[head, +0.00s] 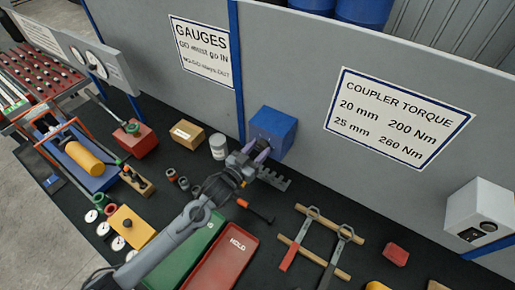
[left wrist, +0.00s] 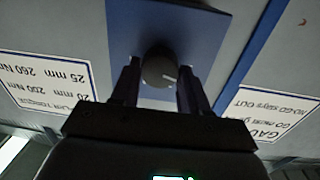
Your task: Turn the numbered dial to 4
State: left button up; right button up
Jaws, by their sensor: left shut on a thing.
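A blue box (head: 277,126) is fixed low on the grey panel in the head view. In the left wrist view its blue face (left wrist: 207,32) carries a round dark dial (left wrist: 160,66) with a short white mark pointing right in that picture. The numbers around the dial cannot be read. My left gripper (head: 261,152) reaches the front of the blue box. In the left wrist view the left gripper's fingers (left wrist: 158,76) stand on either side of the dial, shut on it. In the head view the dial is hidden behind the gripper. My right gripper is not in view.
A grey can (head: 218,148) and a cardboard box (head: 187,134) stand left of the blue box. A white box (head: 482,208) is at the right.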

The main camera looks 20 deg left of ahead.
pick_arm(q)
jog(key=m+p, duration=0.1)
jog(key=m, duration=0.2)
jog(key=shift+r+m, duration=0.1)
jog(key=shift+m, duration=0.2)
jog(key=m+p, duration=0.1)
jog(key=m, duration=0.3)
jog(key=m+y+p, duration=0.1)
jog(key=m, duration=0.3)
jog(key=shift+d+m, duration=0.15)
jog(key=shift+m, duration=0.15)
jog(key=m+p, duration=0.1)
jog(key=m, duration=0.4)
jog(key=shift+p, duration=0.3)
jog(key=m, duration=0.3)
jog(key=shift+m+y+p, duration=0.3)
jog(key=shift+p, duration=0.1)
jog(key=m+p, duration=0.1)
jog(key=m, duration=0.2)
jog(key=m+p, duration=0.1)
jog(key=m, duration=0.2)
jog(key=shift+m+y, duration=0.3)
jog(key=shift+m, duration=0.1)
jog(key=shift+f+m+t+p, duration=0.15)
jog(key=shift+m+p, duration=0.2)
jog(key=shift+m, duration=0.65)
jog(key=shift+f+m+t+p, duration=0.15)
jog(key=shift+m+p, duration=0.15)
jog(key=shift+m, duration=0.7)
